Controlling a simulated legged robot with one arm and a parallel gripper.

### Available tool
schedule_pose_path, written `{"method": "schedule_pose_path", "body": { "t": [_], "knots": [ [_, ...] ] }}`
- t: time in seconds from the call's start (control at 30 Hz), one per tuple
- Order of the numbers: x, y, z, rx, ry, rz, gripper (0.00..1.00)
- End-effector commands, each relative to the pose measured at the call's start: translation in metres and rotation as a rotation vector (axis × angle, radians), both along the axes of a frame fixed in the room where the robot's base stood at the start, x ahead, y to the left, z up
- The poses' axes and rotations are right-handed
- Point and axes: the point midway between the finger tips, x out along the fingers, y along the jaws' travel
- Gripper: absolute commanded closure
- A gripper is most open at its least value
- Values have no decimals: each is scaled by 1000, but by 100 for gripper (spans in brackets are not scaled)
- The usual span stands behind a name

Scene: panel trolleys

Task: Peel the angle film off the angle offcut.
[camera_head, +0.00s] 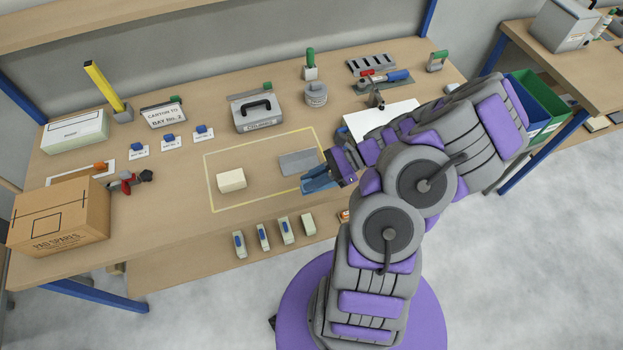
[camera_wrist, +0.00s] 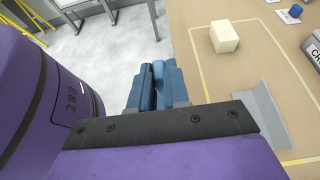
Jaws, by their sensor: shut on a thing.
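The angle offcut (camera_head: 298,162) is a grey bent piece lying inside the yellow taped outline on the bench. It also shows at the right in the wrist view (camera_wrist: 262,116), with bare grey faces and no blue film visible on it. My gripper (camera_head: 309,186) is just in front of the offcut, apart from it in the wrist view (camera_wrist: 158,68). Its blue fingers are shut on a thin darker blue strip (camera_wrist: 158,78), which looks like the angle film. Most of the strip is hidden between the fingers.
A cream block (camera_head: 231,180) sits inside the outline, left of the offcut. A grey case (camera_head: 257,115) and a round tin (camera_head: 316,95) stand behind. A cardboard box (camera_head: 58,220) stands at the left.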

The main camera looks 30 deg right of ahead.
Motion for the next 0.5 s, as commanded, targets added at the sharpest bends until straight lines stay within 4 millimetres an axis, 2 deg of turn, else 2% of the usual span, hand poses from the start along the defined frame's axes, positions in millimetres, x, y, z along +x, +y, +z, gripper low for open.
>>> {"method": "schedule_pose_path", "body": {
  "t": [0.27,0.5],
  "knots": [
    [0,-2,10,-1,0,-1,100],
    [0,-2,29,-1,0,-1,100]
  ]
}}
